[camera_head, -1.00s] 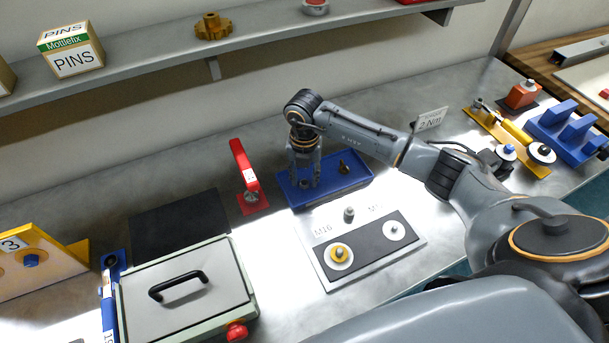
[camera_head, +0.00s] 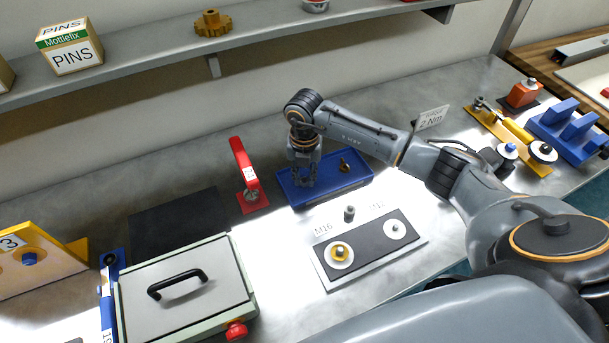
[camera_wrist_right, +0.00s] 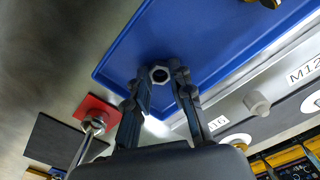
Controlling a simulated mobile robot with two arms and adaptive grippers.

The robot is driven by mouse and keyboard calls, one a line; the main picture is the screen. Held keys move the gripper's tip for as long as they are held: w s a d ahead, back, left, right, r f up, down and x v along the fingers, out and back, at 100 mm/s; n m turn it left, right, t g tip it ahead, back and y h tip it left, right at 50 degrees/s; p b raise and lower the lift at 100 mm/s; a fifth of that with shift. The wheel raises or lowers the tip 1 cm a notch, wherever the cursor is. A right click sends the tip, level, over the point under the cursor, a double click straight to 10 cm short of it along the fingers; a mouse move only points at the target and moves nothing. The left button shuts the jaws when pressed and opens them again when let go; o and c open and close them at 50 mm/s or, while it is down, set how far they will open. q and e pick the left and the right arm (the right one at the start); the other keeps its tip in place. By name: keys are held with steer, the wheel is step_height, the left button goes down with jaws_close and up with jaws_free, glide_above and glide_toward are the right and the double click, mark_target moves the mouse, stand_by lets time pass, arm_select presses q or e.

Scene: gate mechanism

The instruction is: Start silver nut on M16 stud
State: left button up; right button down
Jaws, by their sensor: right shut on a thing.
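My right gripper (camera_head: 304,184) is over the left part of the blue tray (camera_head: 334,190). In the right wrist view the right gripper (camera_wrist_right: 164,78) is shut on the silver hex nut (camera_wrist_right: 158,75), held at its fingertips with its dark hole showing. Whether the nut touches the tray is hard to tell. The stud plate (camera_head: 332,285) lies in front of the tray, with M16 and M12 labels. Near the M16 label (camera_head: 322,229), a white disc carries a yellow part (camera_head: 340,252) around a centre post. My left gripper is not in view.
A brass-coloured part (camera_head: 345,167) lies in the tray's right half. A short grey post (camera_head: 349,213) rises at the plate's back edge. A lidded box (camera_head: 190,265) with a black handle stands left.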

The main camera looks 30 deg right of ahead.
steer(key=shift+r+p, duration=0.3)
steer(key=shift+r, duration=0.2)
steer(key=shift+r, duration=0.1)
step_height(320, 180, up, 5)
steer(key=p, duration=0.3)
steer(key=shift+p, duration=0.35)
